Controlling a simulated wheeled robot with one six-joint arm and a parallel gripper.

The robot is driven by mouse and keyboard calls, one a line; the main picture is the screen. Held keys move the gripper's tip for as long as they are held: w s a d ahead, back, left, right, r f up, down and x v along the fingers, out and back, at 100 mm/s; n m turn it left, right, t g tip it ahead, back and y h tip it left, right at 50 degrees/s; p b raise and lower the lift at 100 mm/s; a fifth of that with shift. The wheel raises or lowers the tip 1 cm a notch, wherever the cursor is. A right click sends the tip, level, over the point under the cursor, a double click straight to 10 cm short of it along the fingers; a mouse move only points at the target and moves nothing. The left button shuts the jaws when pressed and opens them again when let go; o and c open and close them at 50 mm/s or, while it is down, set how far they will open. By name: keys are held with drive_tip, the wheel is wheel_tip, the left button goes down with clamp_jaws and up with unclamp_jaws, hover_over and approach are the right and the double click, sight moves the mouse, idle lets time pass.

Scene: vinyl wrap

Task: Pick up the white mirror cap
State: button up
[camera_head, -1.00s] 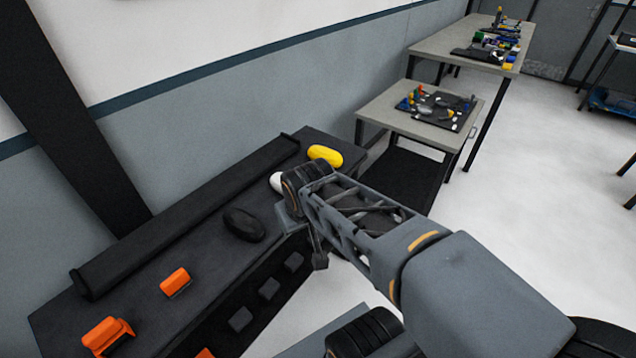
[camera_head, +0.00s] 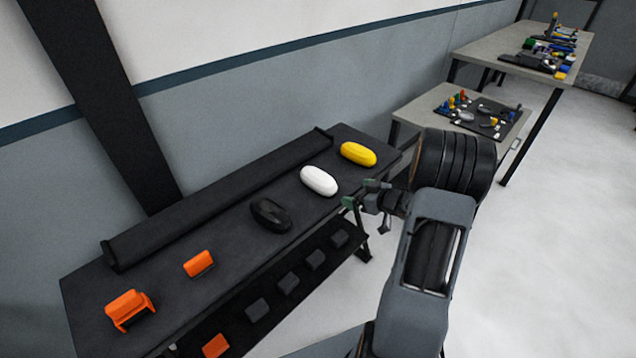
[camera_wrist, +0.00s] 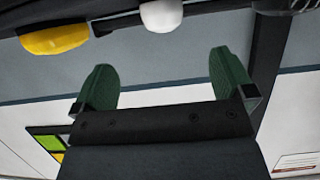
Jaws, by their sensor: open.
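The white mirror cap (camera_head: 319,181) lies on the dark workbench (camera_head: 238,211), between a yellow cap (camera_head: 358,153) and a black cap (camera_head: 270,214). It also shows at the top edge of the wrist view (camera_wrist: 161,15), partly cut off. My gripper (camera_head: 363,196) is open and empty, to the right of the white cap near the bench's front edge, apart from it. In the wrist view its two green fingers (camera_wrist: 162,85) stand wide apart, with the white cap beyond the gap between them.
Orange tools (camera_head: 130,309) sit at the left end. A lower shelf holds several dark blocks (camera_head: 289,283). Grey tables (camera_head: 432,103) with small parts stand beyond at the right.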

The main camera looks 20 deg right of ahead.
sight(334, 189)
drive_tip(key=x, duration=0.7)
drive_tip(key=shift+w+a+f, duration=0.15)
drive_tip(key=shift+a, duration=0.05)
drive_tip(key=shift+x, duration=2.6)
drive_tip(key=shift+f, duration=0.15)
drive_tip(key=c, duration=1)
